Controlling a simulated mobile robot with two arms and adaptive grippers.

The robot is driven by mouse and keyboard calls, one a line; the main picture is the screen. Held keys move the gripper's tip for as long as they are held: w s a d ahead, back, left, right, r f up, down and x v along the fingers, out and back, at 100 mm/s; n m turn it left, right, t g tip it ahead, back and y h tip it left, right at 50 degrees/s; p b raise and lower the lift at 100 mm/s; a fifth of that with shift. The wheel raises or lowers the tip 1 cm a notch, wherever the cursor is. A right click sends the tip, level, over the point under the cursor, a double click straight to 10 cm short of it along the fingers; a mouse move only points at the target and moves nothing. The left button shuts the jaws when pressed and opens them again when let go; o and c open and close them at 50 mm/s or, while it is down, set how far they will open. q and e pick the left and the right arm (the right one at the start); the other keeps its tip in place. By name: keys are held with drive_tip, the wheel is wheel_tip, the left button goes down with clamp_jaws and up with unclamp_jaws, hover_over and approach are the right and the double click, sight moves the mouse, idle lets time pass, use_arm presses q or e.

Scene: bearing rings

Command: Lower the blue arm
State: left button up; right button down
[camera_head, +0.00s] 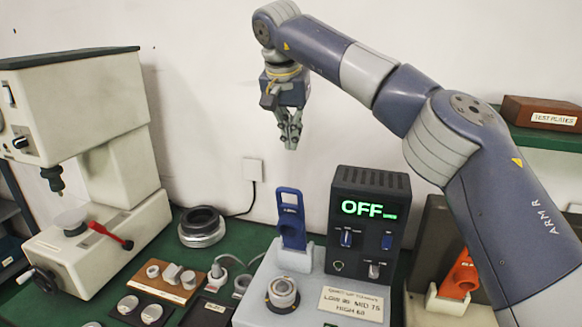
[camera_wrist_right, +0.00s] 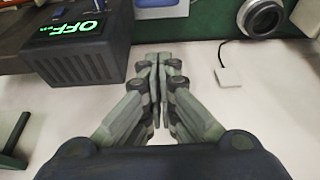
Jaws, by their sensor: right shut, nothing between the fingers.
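The blue arm (camera_head: 291,217) stands upright on a light grey fixture base (camera_head: 262,290) in the head view. A bearing ring on a round seat (camera_head: 283,292) sits in front of it on the same base. My right gripper (camera_head: 290,143) is shut and empty, pointing down in the air above the blue arm and well apart from it. In the right wrist view its fingers (camera_wrist_right: 158,62) are pressed together with nothing between them. My left gripper is not in view.
The dark control box (camera_head: 370,178) reading OFF stands right of the blue arm. An orange arm (camera_head: 459,276) is further right. A press with a red lever (camera_head: 108,235) stands left. A dark ring (camera_head: 201,226) and a wooden tray of parts (camera_head: 160,285) lie on the green bench.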

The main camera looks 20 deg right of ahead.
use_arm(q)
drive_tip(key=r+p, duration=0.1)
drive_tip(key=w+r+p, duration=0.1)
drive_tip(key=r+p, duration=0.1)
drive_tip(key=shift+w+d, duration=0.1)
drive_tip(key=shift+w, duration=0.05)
use_arm(e)
wheel_tip(320, 180, down, 10)
drive_tip(key=shift+r, duration=0.15)
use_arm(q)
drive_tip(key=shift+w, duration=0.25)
use_arm(e)
drive_tip(key=shift+w+a, duration=0.1)
